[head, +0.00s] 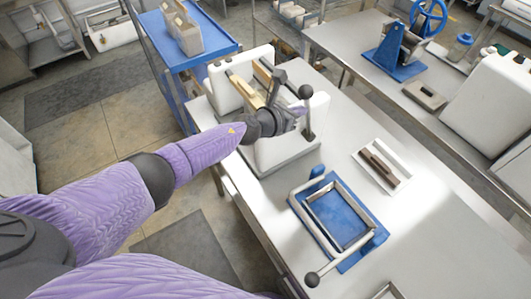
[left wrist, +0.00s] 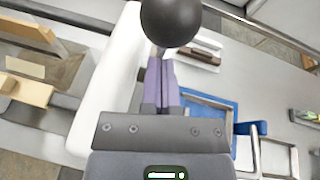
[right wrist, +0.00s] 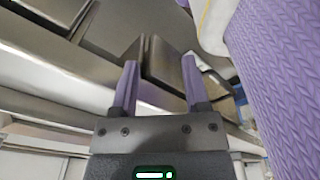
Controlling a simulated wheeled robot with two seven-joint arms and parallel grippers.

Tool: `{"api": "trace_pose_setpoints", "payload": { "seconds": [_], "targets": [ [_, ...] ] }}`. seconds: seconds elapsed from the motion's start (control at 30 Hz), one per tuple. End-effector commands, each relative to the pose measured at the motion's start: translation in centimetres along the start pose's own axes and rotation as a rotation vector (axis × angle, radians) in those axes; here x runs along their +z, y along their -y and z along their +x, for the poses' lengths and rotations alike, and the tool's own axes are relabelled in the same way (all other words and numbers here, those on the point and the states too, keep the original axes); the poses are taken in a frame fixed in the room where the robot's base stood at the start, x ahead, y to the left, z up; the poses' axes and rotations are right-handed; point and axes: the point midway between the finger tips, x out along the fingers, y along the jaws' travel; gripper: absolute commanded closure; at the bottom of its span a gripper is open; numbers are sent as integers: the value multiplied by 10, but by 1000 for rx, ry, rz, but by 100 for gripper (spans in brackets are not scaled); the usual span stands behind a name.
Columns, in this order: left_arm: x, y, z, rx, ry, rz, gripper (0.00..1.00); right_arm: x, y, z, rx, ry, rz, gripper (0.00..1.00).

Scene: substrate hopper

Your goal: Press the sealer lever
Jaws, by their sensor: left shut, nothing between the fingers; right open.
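A white machine (head: 275,152) stands at the left end of the steel table, with tan bars in its opening. A lever with a black ball knob (head: 305,92) rises at its right side. My left gripper (head: 301,110) is shut and empty, close to the knob. In the left wrist view the knob (left wrist: 170,20) fills the top, just past the shut fingertips (left wrist: 160,62); I cannot tell whether they touch. My right gripper (right wrist: 160,64) is open and empty, seen only in the right wrist view, near grey metal surfaces.
A blue frame device (head: 372,243) with another black-knobbed handle (head: 312,279) sits in front on the table. A white tray (head: 401,184) holds a brown block. A blue cart (head: 225,47) stands behind left. A second bench is at the right. Table space lies around the tray.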

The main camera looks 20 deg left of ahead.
Motion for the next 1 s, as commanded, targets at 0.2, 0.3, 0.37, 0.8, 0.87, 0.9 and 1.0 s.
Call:
{"api": "trace_pose_setpoints", "payload": {
  "seconds": [0.2,0.3,0.37,0.8,0.87,0.9,1.0],
  "targets": [
    [14,5,18,-1,2,2,100,1,-1,4,2,1,1,41],
    [18,6,25,0,2,1,100,1,-1,7,2,1,1,41],
    [20,7,28,0,1,1,100,1,-1,8,2,1,2,41],
    [28,10,37,-2,6,1,100,2,-1,10,2,2,2,41],
    [29,10,37,-2,8,1,100,2,-1,10,1,2,2,41],
    [29,10,37,-2,8,1,100,2,0,10,1,2,2,41],
    [30,10,37,-2,10,1,100,1,0,10,0,2,2,41]
  ]
}}
